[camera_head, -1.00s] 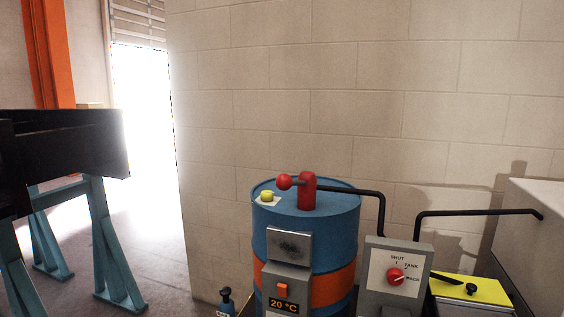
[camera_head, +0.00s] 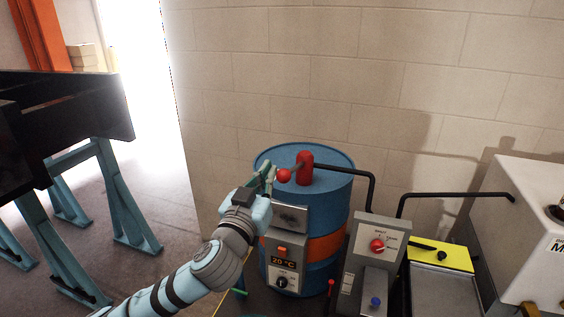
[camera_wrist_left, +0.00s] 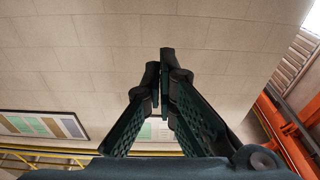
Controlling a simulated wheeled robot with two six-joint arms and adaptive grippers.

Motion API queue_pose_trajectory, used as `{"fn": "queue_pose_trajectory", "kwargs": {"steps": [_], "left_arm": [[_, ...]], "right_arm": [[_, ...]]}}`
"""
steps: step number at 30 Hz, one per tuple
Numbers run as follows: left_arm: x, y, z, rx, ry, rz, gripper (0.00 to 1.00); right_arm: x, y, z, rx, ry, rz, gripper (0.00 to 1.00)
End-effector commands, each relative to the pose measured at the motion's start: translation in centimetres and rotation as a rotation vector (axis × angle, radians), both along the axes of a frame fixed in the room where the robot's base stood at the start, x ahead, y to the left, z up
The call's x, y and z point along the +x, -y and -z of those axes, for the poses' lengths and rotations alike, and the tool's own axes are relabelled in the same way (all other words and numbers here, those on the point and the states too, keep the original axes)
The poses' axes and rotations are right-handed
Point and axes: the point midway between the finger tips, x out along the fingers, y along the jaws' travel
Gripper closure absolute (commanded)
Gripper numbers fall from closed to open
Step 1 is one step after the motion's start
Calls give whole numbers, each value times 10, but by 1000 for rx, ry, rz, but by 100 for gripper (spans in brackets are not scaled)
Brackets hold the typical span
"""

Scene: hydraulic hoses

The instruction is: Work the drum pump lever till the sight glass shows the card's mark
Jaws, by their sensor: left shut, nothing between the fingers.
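The blue drum (camera_head: 335,205) with an orange band stands against the block wall. On its top is a red pump body (camera_head: 305,167) with a short lever ending in a red ball knob (camera_head: 284,176). My left gripper (camera_head: 270,172) is just left of the knob, shut and empty; I cannot tell whether it touches the knob. I cannot make out the sight glass or the card's mark. My right gripper is out of view.
A yellow-topped unit (camera_head: 440,256) and a white box (camera_head: 510,210) are further right. A dark beam on blue trestles (camera_head: 130,225) is at left.

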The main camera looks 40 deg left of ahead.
Motion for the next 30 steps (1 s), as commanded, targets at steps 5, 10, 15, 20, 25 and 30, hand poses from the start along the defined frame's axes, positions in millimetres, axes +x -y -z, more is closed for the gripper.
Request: {"fn": "queue_pose_trajectory", "kwargs": {"steps": [5, 10, 15, 20, 25, 30], "left_arm": [[10, -4, -2, 0, 1, -2, 100], [38, -14, -8, -3, 0, -4, 100], [73, -27, -14, -3, 0, -2, 100], [93, -33, -3, -1, -5, 0, 100], [88, -31, 20, 1, -4, 0, 100], [87, -30, 27, 0, -2, 1, 100]], "right_arm": [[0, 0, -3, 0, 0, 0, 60], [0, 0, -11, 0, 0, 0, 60], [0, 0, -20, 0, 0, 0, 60], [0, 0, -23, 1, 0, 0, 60], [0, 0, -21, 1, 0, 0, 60], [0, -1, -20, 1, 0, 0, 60]]}}
